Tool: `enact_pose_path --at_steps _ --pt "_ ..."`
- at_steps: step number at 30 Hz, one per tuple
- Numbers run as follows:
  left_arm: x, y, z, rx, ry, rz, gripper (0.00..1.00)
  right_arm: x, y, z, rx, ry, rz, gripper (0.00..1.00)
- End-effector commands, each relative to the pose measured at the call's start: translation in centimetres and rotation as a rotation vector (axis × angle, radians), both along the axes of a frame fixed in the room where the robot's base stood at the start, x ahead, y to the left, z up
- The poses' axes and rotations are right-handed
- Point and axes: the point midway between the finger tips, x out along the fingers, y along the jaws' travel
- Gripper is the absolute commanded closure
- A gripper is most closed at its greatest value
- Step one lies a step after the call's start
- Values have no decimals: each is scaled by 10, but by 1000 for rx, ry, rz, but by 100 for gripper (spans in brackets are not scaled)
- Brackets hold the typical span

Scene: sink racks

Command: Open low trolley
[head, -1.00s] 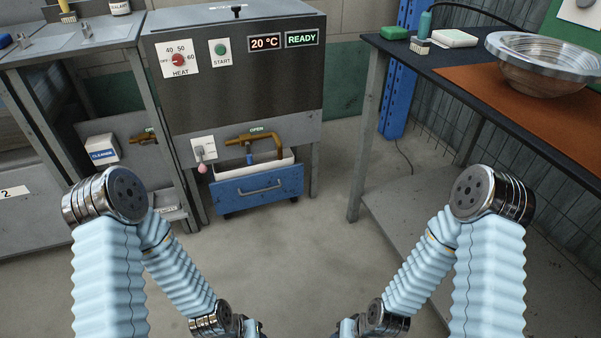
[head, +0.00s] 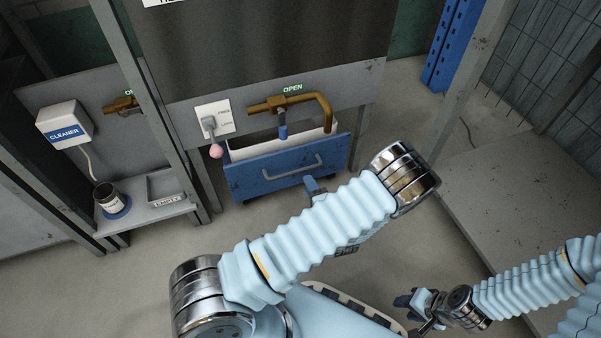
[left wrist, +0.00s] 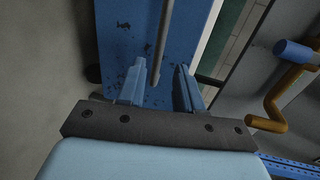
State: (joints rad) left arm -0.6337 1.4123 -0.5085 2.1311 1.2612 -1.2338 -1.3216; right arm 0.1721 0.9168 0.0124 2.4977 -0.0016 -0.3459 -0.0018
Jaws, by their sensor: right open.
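The low trolley (head: 250,181) has a blue front with a grey bar handle (head: 292,171) and stands under the dark cabinet. A pale bin (head: 321,140) shows behind its front. My left gripper (head: 314,187) is just in front of the handle, partly hidden by its own arm. In the left wrist view its two blue fingers (left wrist: 157,82) are apart, with the handle bar (left wrist: 161,45) lined up between them; I cannot tell if they touch it. My right gripper (head: 405,302) is low at the right, far from the trolley, and open.
A brass pipe (head: 290,103) and a lever plate (head: 212,121) with a pink ball sit above the trolley. At the left are a cleaner box (head: 65,125) and a shelf (head: 150,212). A grey low shelf (head: 500,190) is at the right. The floor before the trolley is free.

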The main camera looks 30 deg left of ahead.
Motion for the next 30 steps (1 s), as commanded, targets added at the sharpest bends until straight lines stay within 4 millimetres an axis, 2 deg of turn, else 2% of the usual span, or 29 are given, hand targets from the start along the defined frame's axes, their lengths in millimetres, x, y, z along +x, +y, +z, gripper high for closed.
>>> enact_pose_path --at_steps 1,6,12,24,30 --pt "7 11 -4 0 -2 4 65 0 0 -4 0 0 -1 57" --pt "32 38 -12 -3 -2 3 65 0 0 -9 0 -2 -2 57" --pt "50 59 -17 -3 -1 2 65 1 0 -13 0 -2 -2 57" --pt "56 65 -18 -4 0 0 65 1 0 -13 0 -2 -2 57" --pt "55 65 -18 -4 0 0 95 1 0 -14 0 -2 -2 57"
